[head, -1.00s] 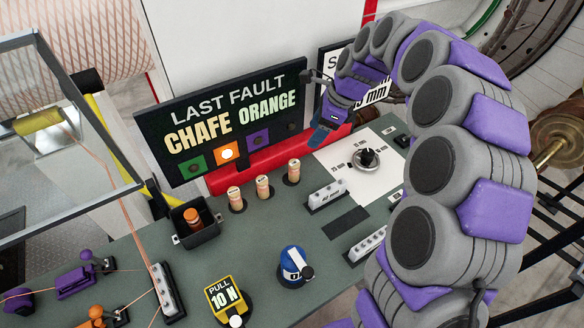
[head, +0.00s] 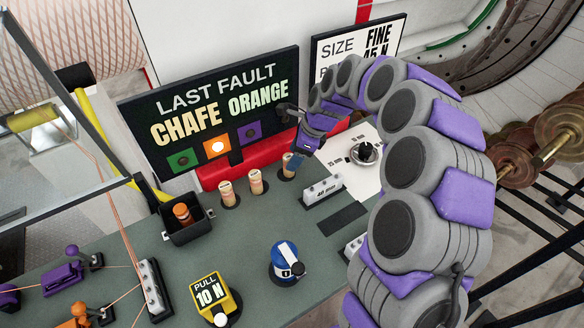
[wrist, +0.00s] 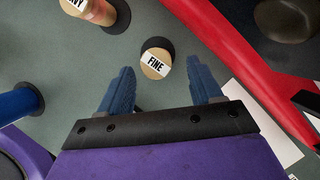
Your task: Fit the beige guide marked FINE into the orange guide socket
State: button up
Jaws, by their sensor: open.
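The beige guide marked FINE (wrist: 155,63) stands on a dark round base in the wrist view, just ahead of my gripper's fingertips and between their lines. My gripper (wrist: 160,75) is open, with two blue fingers and nothing held. In the head view, my gripper (head: 299,152) is at the rightmost of three beige guides (head: 287,170), partly covering it. The other two beige guides, the middle one (head: 256,183) and the left one (head: 227,194), stand to its left. An orange fixture (head: 77,318) sits at the lower left edge; I cannot tell its socket opening.
A black box (head: 188,226) holds an orange-topped piece. A blue knob (head: 286,262), a yellow PULL 10 N block (head: 212,300) and a 40 mm block (head: 322,190) stand on the green bench. A red bar (head: 235,165) runs behind the guides, below the LAST FAULT board (head: 215,110).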

aim_at(286, 157)
jog(key=shift+x, duration=0.85)
jog(key=shift+a+f, duration=0.1)
jog(key=shift+a, duration=1)
jog(key=shift+c, duration=0.6)
jog(key=shift+d, duration=0.85)
jog(key=c, duration=0.6)
jog(key=shift+a, duration=0.1)
jog(key=c, duration=0.3)
jog(key=shift+s+a, duration=0.1)
jog(key=shift+a, duration=0.1)
jog(key=shift+c, duration=0.8)
jog(key=shift+a, duration=0.25)
